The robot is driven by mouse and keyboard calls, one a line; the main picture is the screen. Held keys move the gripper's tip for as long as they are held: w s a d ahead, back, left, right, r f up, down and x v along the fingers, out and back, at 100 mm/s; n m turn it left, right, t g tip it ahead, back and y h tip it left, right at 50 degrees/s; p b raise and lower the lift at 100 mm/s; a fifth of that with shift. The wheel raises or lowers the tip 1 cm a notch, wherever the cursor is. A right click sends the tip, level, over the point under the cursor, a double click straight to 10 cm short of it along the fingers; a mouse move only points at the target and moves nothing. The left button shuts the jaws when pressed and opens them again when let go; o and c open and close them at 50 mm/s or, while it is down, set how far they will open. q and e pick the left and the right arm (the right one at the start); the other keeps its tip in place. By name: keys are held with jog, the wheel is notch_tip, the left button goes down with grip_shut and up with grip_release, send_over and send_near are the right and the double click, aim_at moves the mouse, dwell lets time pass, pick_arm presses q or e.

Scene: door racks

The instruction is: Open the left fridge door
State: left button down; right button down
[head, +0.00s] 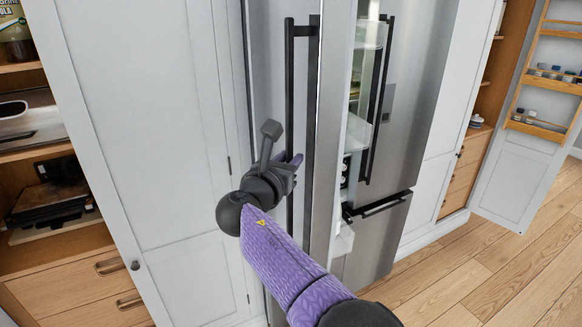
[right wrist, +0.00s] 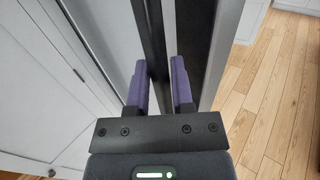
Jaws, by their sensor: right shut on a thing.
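The left fridge door (head: 269,60) is a tall grey steel panel standing ajar, with its edge turned toward me. It carries a long dark vertical handle (head: 289,90). My right gripper (head: 293,162) is at the handle's lower middle part, its purple fingers shut around the bar. In the right wrist view the dark handle (right wrist: 154,40) runs between the two purple fingers (right wrist: 158,85). Part of the handle is hidden by the gripper. My left gripper is not in view.
White shelves (head: 358,133) show inside the gap. The right fridge door (head: 412,90) and the lower drawer (head: 375,240) look shut. A white cabinet (head: 150,100) stands close on the left. Wooden floor (head: 490,270) lies clear at the right.

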jog(key=shift+a+r, duration=0.25)
jog(key=c, duration=0.9)
grip_release()
jog(key=o, duration=0.3)
jog(key=shift+w+f, duration=0.15)
jog(key=shift+w, duration=0.05)
jog(key=shift+o, duration=0.2)
jog(key=shift+s, duration=0.15)
jog(key=v, duration=0.7)
jog(key=shift+p, duration=0.4)
jog(key=shift+s+a, duration=0.15)
